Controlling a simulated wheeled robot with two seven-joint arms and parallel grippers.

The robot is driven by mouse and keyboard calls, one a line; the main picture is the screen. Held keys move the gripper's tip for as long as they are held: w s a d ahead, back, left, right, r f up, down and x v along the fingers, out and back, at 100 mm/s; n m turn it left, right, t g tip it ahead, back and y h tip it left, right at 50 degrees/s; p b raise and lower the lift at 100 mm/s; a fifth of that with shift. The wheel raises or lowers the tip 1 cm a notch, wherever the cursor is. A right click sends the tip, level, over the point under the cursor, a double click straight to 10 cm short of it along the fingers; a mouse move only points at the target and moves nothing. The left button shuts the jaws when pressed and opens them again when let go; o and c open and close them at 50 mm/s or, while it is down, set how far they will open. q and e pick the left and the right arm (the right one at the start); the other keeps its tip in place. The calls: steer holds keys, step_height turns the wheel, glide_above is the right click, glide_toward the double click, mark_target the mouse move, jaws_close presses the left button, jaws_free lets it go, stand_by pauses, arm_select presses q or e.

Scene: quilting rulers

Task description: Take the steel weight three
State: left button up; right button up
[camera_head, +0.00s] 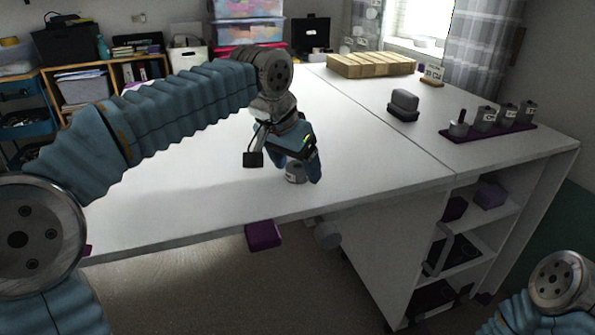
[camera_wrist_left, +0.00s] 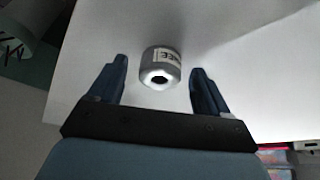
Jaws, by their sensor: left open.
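The steel weight three (camera_wrist_left: 160,65) is a short grey cylinder with a dark hole in its top and a white label whose visible letters end in "EE". In the head view the weight (camera_head: 294,173) stands on the white table near its front edge, partly hidden by my left gripper (camera_head: 300,172). In the left wrist view my left gripper (camera_wrist_left: 160,80) is open, with one blue finger on each side of the weight and gaps between. The weight sits around and just beyond the fingertips. My right gripper is not in view; only part of my right arm shows.
A purple tray (camera_head: 485,134) at the right holds several grey weights. A dark grey block (camera_head: 403,105) and a wooden slatted box (camera_head: 370,65) stand farther back. The white table (camera_head: 190,205) is clear left of the gripper. Shelves (camera_head: 470,250) sit under its right end.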

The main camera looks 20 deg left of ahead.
arm_select(q)
steer(key=shift+c, duration=0.2)
steer(key=c, duration=1.3)
steer(key=shift+r, duration=0.1)
